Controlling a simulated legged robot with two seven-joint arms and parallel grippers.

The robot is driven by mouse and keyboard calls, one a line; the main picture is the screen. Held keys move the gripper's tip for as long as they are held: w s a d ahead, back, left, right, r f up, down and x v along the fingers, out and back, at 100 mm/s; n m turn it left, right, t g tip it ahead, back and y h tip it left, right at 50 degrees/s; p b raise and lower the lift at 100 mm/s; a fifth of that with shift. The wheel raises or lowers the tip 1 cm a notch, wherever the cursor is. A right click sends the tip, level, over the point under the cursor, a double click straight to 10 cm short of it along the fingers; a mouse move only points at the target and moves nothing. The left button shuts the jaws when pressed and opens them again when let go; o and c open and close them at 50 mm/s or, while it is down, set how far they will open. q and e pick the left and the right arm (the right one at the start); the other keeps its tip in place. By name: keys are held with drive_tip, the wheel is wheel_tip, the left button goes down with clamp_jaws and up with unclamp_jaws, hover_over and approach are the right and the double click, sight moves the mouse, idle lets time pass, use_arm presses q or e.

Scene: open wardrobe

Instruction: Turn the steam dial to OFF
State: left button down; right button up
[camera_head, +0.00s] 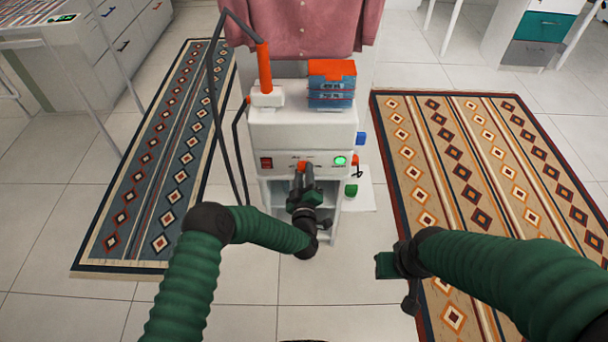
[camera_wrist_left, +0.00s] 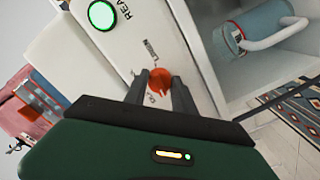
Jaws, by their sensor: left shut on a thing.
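The orange steam dial (camera_wrist_left: 160,82) is on the white front panel of the steamer (camera_head: 290,132). In the left wrist view it sits between the two fingers of my left gripper (camera_wrist_left: 160,90), which is shut on it. In the head view the left gripper (camera_head: 302,178) reaches the panel's middle and largely covers the dial. A lit green light (camera_wrist_left: 102,15) with lettering beside it shows on the same panel. The dial's markings are small, and its exact setting cannot be told. My right gripper (camera_head: 388,264) is at the lower right, away from the steamer; its jaw opening is unclear.
Blue boxes with an orange top (camera_head: 331,84) and an orange-handled steam wand (camera_head: 264,75) stand on the steamer. A pink shirt (camera_head: 305,25) hangs behind. Patterned rugs lie left (camera_head: 160,150) and right (camera_head: 480,165). A blue canister (camera_wrist_left: 250,30) is in the lower compartment.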

use_arm(q)
drive_tip(key=n+b, duration=0.1)
drive_tip(key=n, duration=0.3)
drive_tip(key=shift+f+n, duration=0.15)
drive_tip(key=shift+n, duration=0.15)
idle(0.5)
drive_tip(key=c, duration=1)
unclamp_jaws()
drive_tip(key=shift+a, duration=0.1)
drive_tip(key=shift+c, duration=0.2)
drive_tip(key=s+p, duration=0.4)
drive_tip(key=s, duration=1.3)
